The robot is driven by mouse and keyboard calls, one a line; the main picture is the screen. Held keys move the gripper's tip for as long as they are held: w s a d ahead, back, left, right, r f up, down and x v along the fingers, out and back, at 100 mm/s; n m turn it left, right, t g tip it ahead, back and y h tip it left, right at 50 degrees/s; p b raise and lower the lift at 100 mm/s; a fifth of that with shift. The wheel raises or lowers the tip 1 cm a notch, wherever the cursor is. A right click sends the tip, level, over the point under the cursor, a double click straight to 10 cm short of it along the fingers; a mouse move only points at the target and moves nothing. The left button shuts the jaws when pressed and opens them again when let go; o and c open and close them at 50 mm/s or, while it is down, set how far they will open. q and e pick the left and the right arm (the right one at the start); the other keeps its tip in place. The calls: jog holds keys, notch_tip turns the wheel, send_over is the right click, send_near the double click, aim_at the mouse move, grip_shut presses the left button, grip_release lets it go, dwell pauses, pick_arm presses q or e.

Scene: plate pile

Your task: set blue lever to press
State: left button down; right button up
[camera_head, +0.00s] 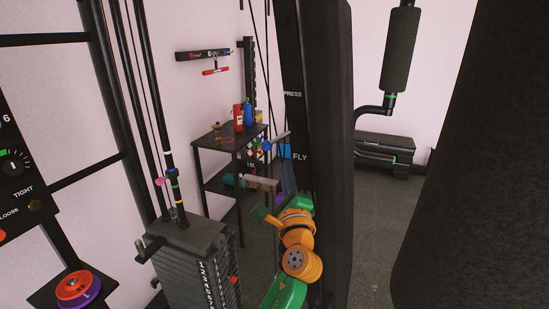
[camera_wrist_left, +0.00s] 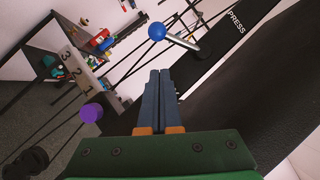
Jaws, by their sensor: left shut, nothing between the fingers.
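The blue lever shows in the left wrist view as a blue ball (camera_wrist_left: 156,31) on a metal rod coming from a dark upright. In the head view its small blue knob (camera_head: 266,146) and rod are beside the upright, left of a blue patch and the word FLY. The word PRESS (camera_head: 292,94) is higher on that upright; it also shows in the left wrist view (camera_wrist_left: 237,20). My left gripper (camera_head: 287,175) is just below the lever in the head view. Its fingers (camera_wrist_left: 160,75) are shut and empty, apart from the ball. My right gripper is out of view.
A purple knob (camera_wrist_left: 91,113) lies left of my fingers in the wrist view. The black upright (camera_head: 325,120) stands close beside my arm. A weight stack (camera_head: 195,265) stands at the left, and a shelf table (camera_head: 222,140) with bottles is behind.

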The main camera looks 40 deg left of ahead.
pick_arm(q)
jog(key=a+r+p, duration=0.2)
jog(key=a, duration=0.1)
jog(key=shift+w+a, duration=0.1)
jog(key=shift+a, duration=0.2)
jog(key=shift+w, duration=0.1)
jog(key=shift+a+r+m+t, duration=0.25)
jog(key=shift+m+t, duration=0.15)
jog(key=shift+m, duration=0.4)
jog(key=shift+s+a+r+m+t+h, duration=0.15)
jog(key=shift+a+m+t, duration=0.2)
jog(key=shift+m, duration=0.3)
jog(key=shift+s+a+r+m+t+h, duration=0.1)
jog(key=shift+a+r+m+t+h, duration=0.05)
jog(key=shift+m+t, duration=0.4)
notch_tip(320, 180, up, 6)
jog(key=m+t+h, duration=0.5)
jog(key=m+h, duration=0.4)
jog(key=m, duration=0.7)
send_over(268, 148)
jog(key=s+a, duration=0.1)
jog(key=s, duration=0.1)
